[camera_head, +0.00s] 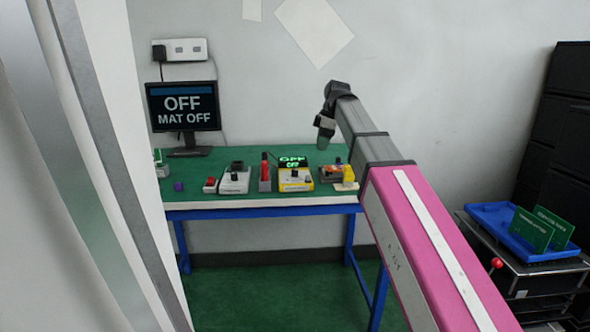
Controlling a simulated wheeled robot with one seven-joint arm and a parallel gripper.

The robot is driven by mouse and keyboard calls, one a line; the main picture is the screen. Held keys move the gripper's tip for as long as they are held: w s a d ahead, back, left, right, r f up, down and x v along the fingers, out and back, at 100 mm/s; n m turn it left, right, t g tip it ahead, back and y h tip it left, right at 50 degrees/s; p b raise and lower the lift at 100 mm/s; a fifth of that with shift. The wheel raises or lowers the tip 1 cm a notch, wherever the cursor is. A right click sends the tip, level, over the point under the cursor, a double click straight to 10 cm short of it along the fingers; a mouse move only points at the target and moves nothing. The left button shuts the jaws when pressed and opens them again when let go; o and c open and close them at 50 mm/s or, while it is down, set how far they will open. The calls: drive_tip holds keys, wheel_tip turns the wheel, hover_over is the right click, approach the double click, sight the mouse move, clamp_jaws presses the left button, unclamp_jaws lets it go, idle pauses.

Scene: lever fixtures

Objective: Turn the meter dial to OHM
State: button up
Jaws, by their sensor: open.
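The yellow meter (296,186) stands on the green bench top, right of the bench's middle. My gripper (323,143) hangs from my extended arm, above the bench and a little right of the meter in the picture. It is open and empty, apart from the dial. Its fingers are small and partly blurred here.
On the bench (177,198), a red lever fixture (265,172) and a white box with a knob (234,181) stand left of the meter. A yellow-grey fixture (338,174) stands to its right. The monitor (183,107) reads OFF, MAT OFF. A blue tray (492,217) is at right.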

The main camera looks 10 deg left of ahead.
drive_tip(key=m+y, duration=0.1)
drive_tip(key=y, duration=0.1)
approach(294, 169)
drive_tip(key=r, duration=0.2)
drive_tip(key=x, duration=0.7)
drive_tip(key=d+x, duration=0.1)
drive_tip(key=x, duration=0.3)
drive_tip(key=shift+s+f, duration=0.1)
drive_tip(key=shift+f, duration=0.1)
drive_tip(key=c, duration=0.9)
